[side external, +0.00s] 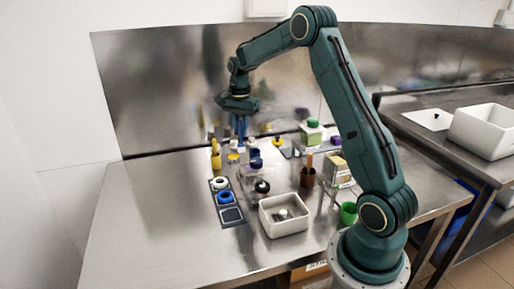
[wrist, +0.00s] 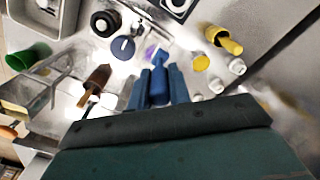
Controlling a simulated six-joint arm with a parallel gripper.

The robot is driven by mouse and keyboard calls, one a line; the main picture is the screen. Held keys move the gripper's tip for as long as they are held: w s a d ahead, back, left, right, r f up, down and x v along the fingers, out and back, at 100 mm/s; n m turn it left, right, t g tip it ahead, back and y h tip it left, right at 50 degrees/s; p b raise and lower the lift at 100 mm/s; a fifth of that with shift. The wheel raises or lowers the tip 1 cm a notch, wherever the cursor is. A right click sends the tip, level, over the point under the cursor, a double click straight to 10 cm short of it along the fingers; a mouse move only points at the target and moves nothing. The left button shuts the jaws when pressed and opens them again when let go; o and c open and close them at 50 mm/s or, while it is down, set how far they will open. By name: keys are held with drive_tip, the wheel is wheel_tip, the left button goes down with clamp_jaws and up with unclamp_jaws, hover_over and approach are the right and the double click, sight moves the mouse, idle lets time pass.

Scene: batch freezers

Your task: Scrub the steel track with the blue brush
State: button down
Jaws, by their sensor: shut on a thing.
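My gripper (side external: 240,136) hangs above the back of the steel table, pointing down. In the wrist view its blue fingers (wrist: 158,72) are closed on the blue brush (wrist: 158,88), a narrow blue piece between them. The brush is mostly hidden by the fingers in the side view, and I cannot tell whether its lower end touches anything. I cannot pick out the steel track with certainty among the shiny surfaces.
A yellow cup (side external: 215,160) stands left of my gripper. A brown holder (side external: 308,177), a green cup (side external: 349,213) and a white bin (side external: 269,222) stand to the right and front. A dark tray (side external: 226,214) holds rings. The table's left side is clear.

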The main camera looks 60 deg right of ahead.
sight(241, 144)
idle(0.3)
drive_tip(key=shift+r, duration=0.2)
drive_tip(key=shift+f, duration=0.15)
drive_tip(key=shift+f, duration=3.2)
drive_tip(key=shift+s+d+f, duration=0.55)
drive_tip(key=shift+f, duration=0.2)
drive_tip(key=shift+s+d, duration=1.9)
drive_tip(key=shift+w+a, duration=2.55)
drive_tip(key=shift+s+d+r, duration=0.1)
drive_tip(key=shift+r, duration=4)
